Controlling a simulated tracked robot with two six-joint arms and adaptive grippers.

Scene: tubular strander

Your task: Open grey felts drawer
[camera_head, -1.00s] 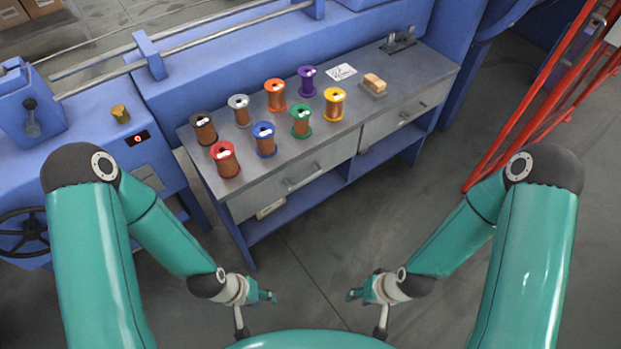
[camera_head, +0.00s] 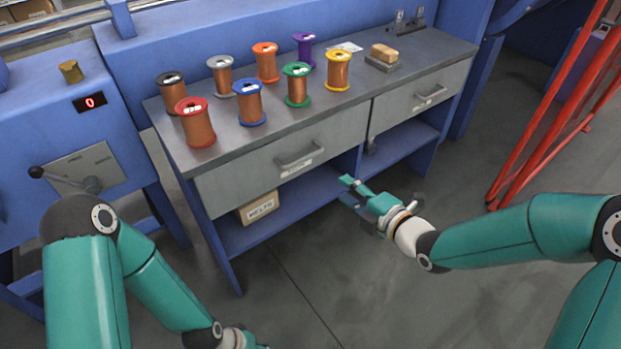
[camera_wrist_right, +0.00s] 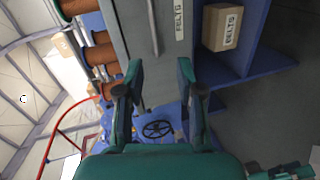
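The grey felts drawer (camera_head: 240,177) is the left, wider one under the bench top, and it is shut. Its bar handle (camera_head: 300,155) sits right of the middle of its front, with a small label below. In the right wrist view the handle (camera_wrist_right: 153,27) and the label (camera_wrist_right: 179,20) reading FELTS show sideways. My right gripper (camera_head: 346,189) is in front of the bench, below and right of the handle, apart from it. In the right wrist view its fingers (camera_wrist_right: 159,72) are spread and empty. My left gripper (camera_head: 254,345) is mostly cut off at the bottom edge.
A second grey drawer (camera_head: 420,98) is shut at the right. A labelled cardboard box (camera_head: 258,207) stands on the blue shelf (camera_head: 290,205) below. Several wire spools stand on the bench top (camera_head: 205,160). A red frame (camera_head: 550,120) stands at the right. The floor before the bench is clear.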

